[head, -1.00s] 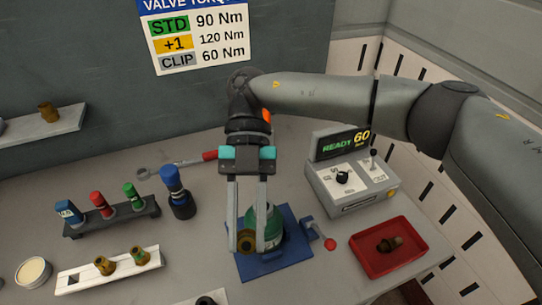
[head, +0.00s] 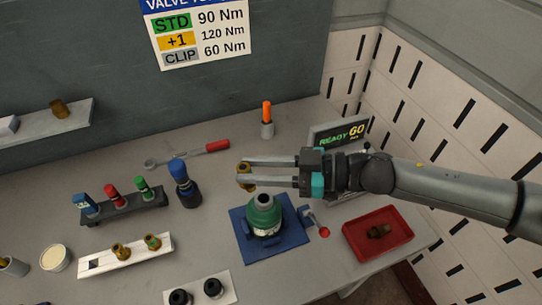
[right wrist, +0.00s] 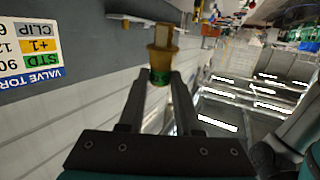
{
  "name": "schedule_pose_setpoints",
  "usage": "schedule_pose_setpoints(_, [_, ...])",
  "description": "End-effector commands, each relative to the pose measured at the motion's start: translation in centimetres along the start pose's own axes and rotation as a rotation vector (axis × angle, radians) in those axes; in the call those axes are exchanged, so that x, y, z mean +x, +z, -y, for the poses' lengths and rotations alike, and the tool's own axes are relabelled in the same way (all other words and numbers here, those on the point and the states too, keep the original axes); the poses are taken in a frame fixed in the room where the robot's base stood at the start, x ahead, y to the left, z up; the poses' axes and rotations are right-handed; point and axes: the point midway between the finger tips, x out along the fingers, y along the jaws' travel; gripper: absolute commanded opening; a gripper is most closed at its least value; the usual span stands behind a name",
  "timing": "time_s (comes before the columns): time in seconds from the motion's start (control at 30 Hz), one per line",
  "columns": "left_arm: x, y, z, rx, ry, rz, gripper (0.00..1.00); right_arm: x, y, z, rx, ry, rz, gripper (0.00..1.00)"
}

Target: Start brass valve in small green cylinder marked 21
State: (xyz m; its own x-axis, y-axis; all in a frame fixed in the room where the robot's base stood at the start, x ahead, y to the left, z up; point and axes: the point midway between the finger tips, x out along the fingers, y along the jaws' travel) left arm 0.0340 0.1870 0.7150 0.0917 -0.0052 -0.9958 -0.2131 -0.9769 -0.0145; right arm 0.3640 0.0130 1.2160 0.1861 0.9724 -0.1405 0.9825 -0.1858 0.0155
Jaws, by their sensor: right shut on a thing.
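The small green cylinder (head: 264,220) stands upright in a blue fixture (head: 247,250); its neck is bare, and its mark is not legible. My right gripper (head: 246,174) comes in from the right, lying level. It is shut on a brass valve (head: 244,168), held at its fingertips above the table, up and left of the cylinder's neck in the head view. In the right wrist view the valve (right wrist: 162,42) sits between the fingertips (right wrist: 160,78) and shows a green band. Valve and cylinder are apart. My left gripper is not in view.
A white rack (head: 136,251) holds two brass valves. A red tray (head: 352,236) holds another brass piece. A torque unit (head: 337,137) reads READY 60, partly hidden by my arm. A wrench (head: 190,153), a blue bottle (head: 186,187) and an orange-topped tool (head: 267,118) stand or lie behind.

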Motion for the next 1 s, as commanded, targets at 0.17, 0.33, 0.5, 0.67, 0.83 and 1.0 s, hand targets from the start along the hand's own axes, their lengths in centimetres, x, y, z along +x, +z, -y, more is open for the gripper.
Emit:
schedule_pose_setpoints(0.17, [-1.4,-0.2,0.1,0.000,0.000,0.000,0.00,-0.6,0.8,-1.4,0.029,0.127,-0.060,0.00])
schedule_pose_setpoints(0.33, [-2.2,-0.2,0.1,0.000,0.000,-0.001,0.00,-1.3,2.0,-2.6,0.036,0.222,-0.103,0.00])
schedule_pose_setpoints(0.5, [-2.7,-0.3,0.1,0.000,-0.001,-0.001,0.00,-1.8,2.8,-3.2,0.035,0.276,-0.133,0.00])
schedule_pose_setpoints(0.67, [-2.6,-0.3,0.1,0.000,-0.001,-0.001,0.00,-1.9,3.3,-3.4,0.032,0.292,-0.141,0.00])
schedule_pose_setpoints(0.83, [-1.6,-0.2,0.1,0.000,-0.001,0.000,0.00,-1.8,4.3,-3.4,0.031,0.291,-0.141,0.00])
schedule_pose_setpoints(1.0, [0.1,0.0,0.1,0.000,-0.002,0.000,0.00,-1.6,5.9,-3.4,0.032,0.291,-0.140,0.00])
